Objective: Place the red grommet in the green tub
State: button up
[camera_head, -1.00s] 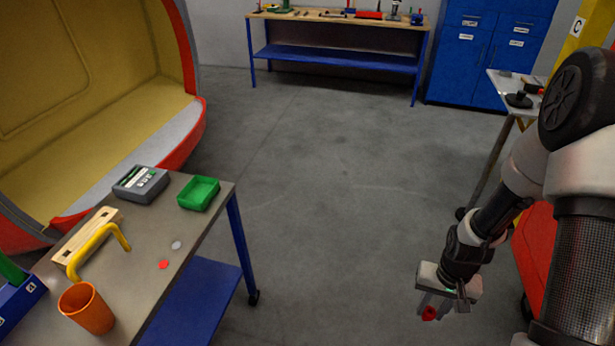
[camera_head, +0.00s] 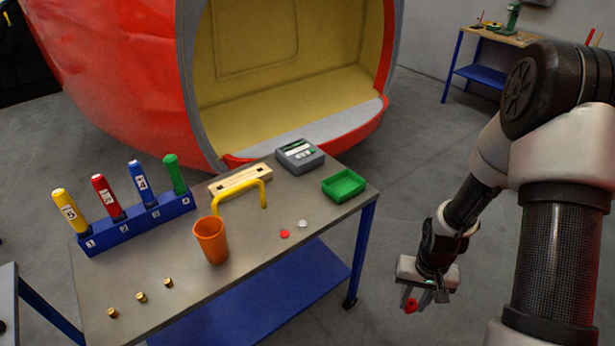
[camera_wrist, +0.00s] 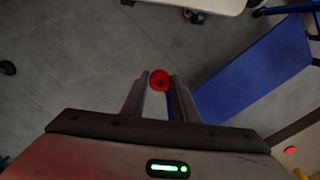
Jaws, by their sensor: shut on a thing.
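My gripper (camera_head: 418,299) is shut on the red grommet (camera_head: 410,305), held in the air over the floor to the right of the table. In the wrist view the grommet (camera_wrist: 160,80) shows as a red ring with a dark centre between the tips of my gripper (camera_wrist: 159,85). The green tub (camera_head: 344,186) is a small, shallow open tray at the table's far right corner. It looks empty. My gripper is apart from the tub, to its right and nearer in the head view.
The table (camera_head: 270,264) also holds a grey device (camera_head: 300,155), a yellow handle (camera_head: 240,192), an orange cup (camera_head: 211,241), a red disc (camera_head: 285,234), a pale disc (camera_head: 303,224), a blue rack (camera_head: 135,224) of coloured handles and several brass pieces. Open floor lies between gripper and table.

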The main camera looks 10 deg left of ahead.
aim_at(343, 188)
jog(key=i+l+u, duration=0.5)
jog(key=i+l, duration=0.35)
jog(key=i, duration=0.6)
